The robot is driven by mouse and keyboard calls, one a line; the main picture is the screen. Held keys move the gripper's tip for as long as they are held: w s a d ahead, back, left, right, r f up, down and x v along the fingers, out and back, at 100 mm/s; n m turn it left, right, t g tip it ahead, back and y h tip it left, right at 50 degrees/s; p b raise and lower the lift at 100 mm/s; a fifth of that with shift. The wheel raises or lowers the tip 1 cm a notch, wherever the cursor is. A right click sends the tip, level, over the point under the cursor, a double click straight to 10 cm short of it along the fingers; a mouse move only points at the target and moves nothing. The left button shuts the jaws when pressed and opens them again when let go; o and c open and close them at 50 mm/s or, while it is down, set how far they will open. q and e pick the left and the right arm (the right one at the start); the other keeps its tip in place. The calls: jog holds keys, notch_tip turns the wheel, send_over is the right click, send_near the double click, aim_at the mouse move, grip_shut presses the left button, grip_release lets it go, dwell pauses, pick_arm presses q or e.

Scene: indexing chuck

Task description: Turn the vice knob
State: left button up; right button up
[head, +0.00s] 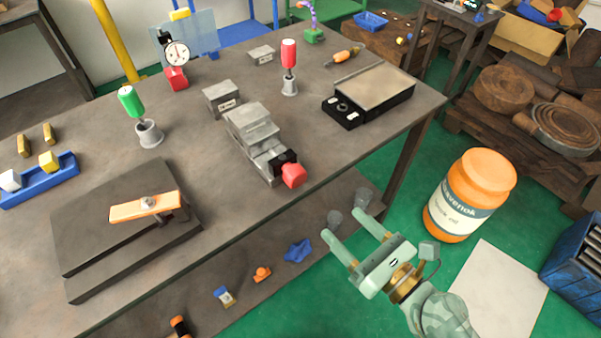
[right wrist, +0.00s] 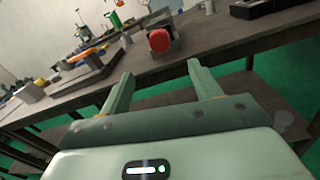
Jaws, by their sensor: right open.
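The vice (head: 252,130) is a grey metal block on the table, with a red knob (head: 294,175) at its front end near the table's front edge. The red knob also shows in the right wrist view (right wrist: 159,40), ahead of and above the space between my fingers. My right gripper (head: 345,226) is open and empty. It is in front of the table edge, to the right of and apart from the knob. In the right wrist view my gripper's two fingers (right wrist: 158,80) are spread with nothing between them. My left gripper is not in view.
On the table (head: 215,205) stand a dark plate with an orange bar (head: 145,207), a blue tray (head: 40,180), a green-handled tool (head: 131,101), a red-handled tool (head: 289,55) and a black-sided box (head: 370,95). A lower shelf holds small parts. An orange jar (head: 470,195) stands at the right.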

jog(key=p, duration=0.2)
send_near(300, 181)
jog(key=x, duration=0.9)
jog(key=shift+w+p, duration=0.15)
jog(key=shift+p, duration=0.2)
jog(key=shift+w+a, duration=0.5)
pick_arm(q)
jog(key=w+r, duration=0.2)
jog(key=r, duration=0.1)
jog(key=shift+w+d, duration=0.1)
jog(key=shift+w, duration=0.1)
pick_arm(e)
jog(key=c, duration=1)
